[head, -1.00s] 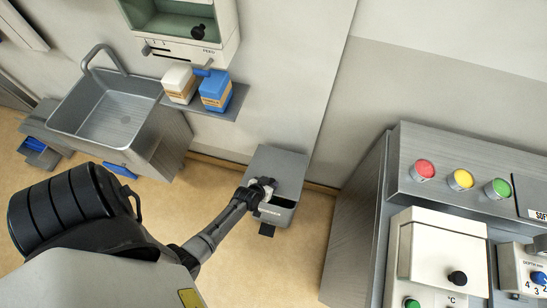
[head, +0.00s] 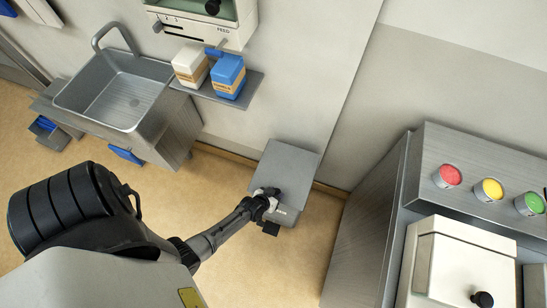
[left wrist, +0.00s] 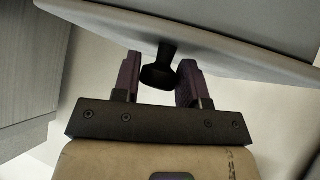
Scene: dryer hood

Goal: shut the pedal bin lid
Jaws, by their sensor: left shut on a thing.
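The grey pedal bin (head: 288,214) stands on the floor against the wall in the head view. Its flat grey lid (head: 292,170) lies over the bin's top, and no dark opening shows at the front. My left gripper (head: 267,194) is at the lid's front edge and hides part of it. In the left wrist view my left gripper (left wrist: 160,78) is shut on the dark lid handle (left wrist: 158,72), which sits between the fingers under the pale edge of the lid (left wrist: 225,35). The dark pedal (head: 270,229) shows at the bin's foot. My right gripper is not in view.
A steel sink (head: 120,95) stands to the left. A steel cabinet (head: 375,215) with coloured buttons stands at the right. Floor in front of the bin is clear.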

